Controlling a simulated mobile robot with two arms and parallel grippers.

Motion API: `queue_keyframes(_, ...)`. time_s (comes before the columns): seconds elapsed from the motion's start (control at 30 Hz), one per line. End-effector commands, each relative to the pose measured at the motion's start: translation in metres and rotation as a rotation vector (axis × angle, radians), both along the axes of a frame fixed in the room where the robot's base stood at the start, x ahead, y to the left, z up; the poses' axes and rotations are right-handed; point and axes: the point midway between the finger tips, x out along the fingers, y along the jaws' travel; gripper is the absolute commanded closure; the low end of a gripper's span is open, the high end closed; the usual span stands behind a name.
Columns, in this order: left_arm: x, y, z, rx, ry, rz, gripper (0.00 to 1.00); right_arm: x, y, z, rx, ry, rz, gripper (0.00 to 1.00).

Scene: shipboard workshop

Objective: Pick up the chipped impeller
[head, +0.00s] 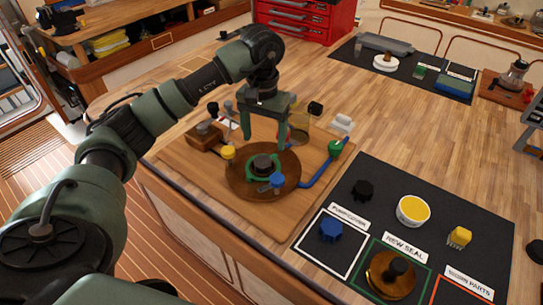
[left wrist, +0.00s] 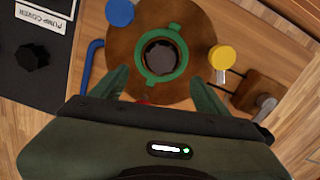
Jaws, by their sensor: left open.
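A dark round part, which looks like the impeller, sits inside a green ring-shaped pump housing (left wrist: 179,77) on a round brown base. In the left wrist view the dark part (left wrist: 160,56) is seen from above; any chip is too small to tell. In the head view the dark part (head: 263,161) shows in the middle of the green housing (head: 250,174). My left gripper (head: 264,138) is open and empty, pointing down above the housing. In the left wrist view its fingers (left wrist: 158,78) stand apart, one on each side below the housing. My right gripper is out of view.
A yellow knob (head: 228,152), a blue knob (head: 277,181) and a bent blue pipe (head: 322,170) surround the housing on a wooden board (head: 190,166). A black mat (head: 440,207) at right holds a blue part (head: 331,229), a yellow-filled tub (head: 413,210) and labelled areas. Bare bench lies behind.

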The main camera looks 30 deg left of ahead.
Motion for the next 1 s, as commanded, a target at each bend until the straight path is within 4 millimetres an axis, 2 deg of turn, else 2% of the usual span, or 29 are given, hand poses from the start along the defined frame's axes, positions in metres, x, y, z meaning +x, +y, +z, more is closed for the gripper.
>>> queue_keyframes(0.13, -0.001, 0.0, -0.015, -0.001, 0.005, 0.0, 0.25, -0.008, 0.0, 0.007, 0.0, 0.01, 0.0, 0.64)
queue_keyframes(0.27, -0.002, 0.0, -0.028, -0.002, 0.006, 0.001, 0.25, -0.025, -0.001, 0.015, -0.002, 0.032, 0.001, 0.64)
queue_keyframes(0.4, -0.003, 0.0, -0.045, -0.002, 0.007, 0.0, 0.25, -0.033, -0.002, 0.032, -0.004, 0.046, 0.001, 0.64)
queue_keyframes(0.6, -0.002, 0.0, -0.071, -0.001, 0.003, 0.0, 0.25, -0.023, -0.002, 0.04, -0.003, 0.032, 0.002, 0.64)
queue_keyframes(0.73, -0.001, 0.0, -0.075, -0.001, 0.0, 0.0, 0.25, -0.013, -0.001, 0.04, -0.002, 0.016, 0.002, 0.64)
queue_keyframes(0.87, -0.001, 0.0, -0.075, -0.001, 0.0, -0.001, 0.25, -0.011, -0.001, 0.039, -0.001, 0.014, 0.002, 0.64)
queue_keyframes(1.0, -0.001, 0.0, -0.074, -0.001, 0.0, 0.0, 0.64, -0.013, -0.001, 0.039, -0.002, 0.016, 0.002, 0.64)
